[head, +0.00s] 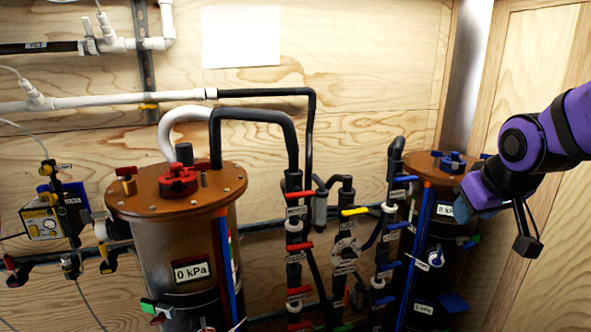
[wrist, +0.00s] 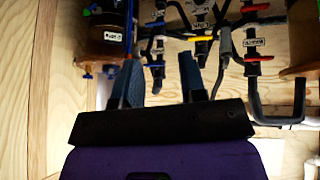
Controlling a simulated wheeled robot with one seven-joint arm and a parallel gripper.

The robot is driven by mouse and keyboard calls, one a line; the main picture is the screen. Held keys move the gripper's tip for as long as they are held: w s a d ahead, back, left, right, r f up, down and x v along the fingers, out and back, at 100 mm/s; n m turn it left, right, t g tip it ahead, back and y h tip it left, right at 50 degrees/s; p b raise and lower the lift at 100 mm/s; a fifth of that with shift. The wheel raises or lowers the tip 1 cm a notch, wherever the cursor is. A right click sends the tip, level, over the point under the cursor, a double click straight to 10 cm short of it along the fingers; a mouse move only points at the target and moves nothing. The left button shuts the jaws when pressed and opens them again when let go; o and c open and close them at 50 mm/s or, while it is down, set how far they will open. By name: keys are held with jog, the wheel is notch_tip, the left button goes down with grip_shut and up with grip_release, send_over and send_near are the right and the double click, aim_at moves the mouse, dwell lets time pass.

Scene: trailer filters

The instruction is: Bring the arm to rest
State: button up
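My arm, purple and black, reaches in from the right edge of the head view. My gripper (head: 478,200) is beside the upper part of the right filter tank (head: 425,240), overlapping it in the picture; I cannot tell the exact gap. In the wrist view my gripper (wrist: 160,60) has its two blue-grey fingers apart, with nothing visible held between them. Pipes and valves show beyond the fingertips. The right tank has a brown lid (head: 425,160) with a blue knob and a 0 kPa label.
The left filter tank (head: 185,260) has a brown lid and a red knob. Between the tanks stand black pipes with red, yellow and blue valve handles (head: 297,246). A yellow-and-white device (head: 40,224) hangs at left. Wooden walls (head: 350,60) stand behind and right.

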jog(key=s+r, duration=0.2)
jog(key=s, duration=0.6)
jog(key=s+a+r+m+g, duration=0.1)
jog(key=s+r, duration=0.2)
jog(key=s, duration=0.5)
jog(key=shift+s+m+g+y, duration=0.15)
jog(key=shift+m+g+y, duration=0.15)
